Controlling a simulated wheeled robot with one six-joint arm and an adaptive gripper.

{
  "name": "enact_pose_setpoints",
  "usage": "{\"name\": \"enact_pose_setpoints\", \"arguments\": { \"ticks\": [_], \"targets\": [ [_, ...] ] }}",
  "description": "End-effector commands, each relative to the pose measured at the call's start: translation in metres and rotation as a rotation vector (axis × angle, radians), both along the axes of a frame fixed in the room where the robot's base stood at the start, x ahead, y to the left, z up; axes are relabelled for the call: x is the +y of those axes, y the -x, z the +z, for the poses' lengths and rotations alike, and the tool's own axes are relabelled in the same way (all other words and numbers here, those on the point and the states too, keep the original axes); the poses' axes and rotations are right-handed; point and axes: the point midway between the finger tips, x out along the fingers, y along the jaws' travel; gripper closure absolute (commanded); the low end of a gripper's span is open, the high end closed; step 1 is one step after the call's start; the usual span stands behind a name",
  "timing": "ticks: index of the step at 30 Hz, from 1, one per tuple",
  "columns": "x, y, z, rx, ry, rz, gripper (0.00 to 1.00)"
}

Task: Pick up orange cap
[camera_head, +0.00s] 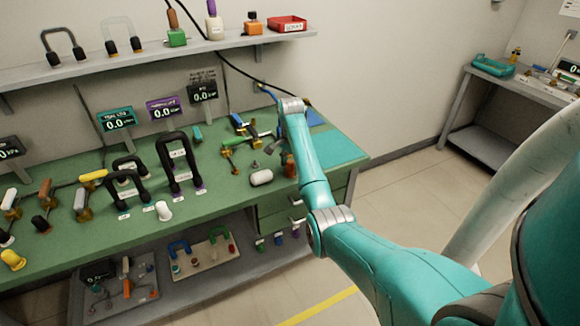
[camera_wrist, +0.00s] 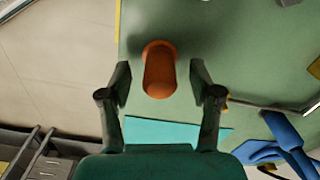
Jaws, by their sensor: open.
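The orange cap (camera_wrist: 159,70) lies on the green bench top in the wrist view, a rounded orange piece with a wider far end. My gripper (camera_wrist: 160,78) is open, with one dark finger on each side of the cap in the picture and a gap on both sides. I cannot tell how far above the bench the fingers are. In the head view an orange-brown piece (camera_head: 290,166) stands near the bench's right part, just under the end of my arm; my gripper is mostly hidden there.
A teal mat (camera_head: 335,147) covers the bench's right end. In the wrist view a blue part (camera_wrist: 288,135) is at the lower right.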

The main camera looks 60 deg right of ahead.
Motion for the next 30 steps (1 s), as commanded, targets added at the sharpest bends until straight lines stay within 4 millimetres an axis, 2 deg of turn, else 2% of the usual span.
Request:
{"name": "enact_pose_setpoints", "arguments": {
  "ticks": [6,8,13,23,26,30],
  "targets": [
    [0.000,0.000,-0.002,0.000,0.000,-0.001,0.36],
    [0.000,0.000,-0.002,0.000,0.000,-0.001,0.49],
    [0.000,0.000,-0.001,0.000,0.000,-0.001,0.91],
    [0.000,0.000,0.001,-0.001,0.001,-0.001,0.93],
    [-0.003,-0.003,0.010,-0.002,0.003,0.001,0.93],
    [-0.008,-0.008,0.035,-0.003,0.003,0.005,0.93]
  ]
}}
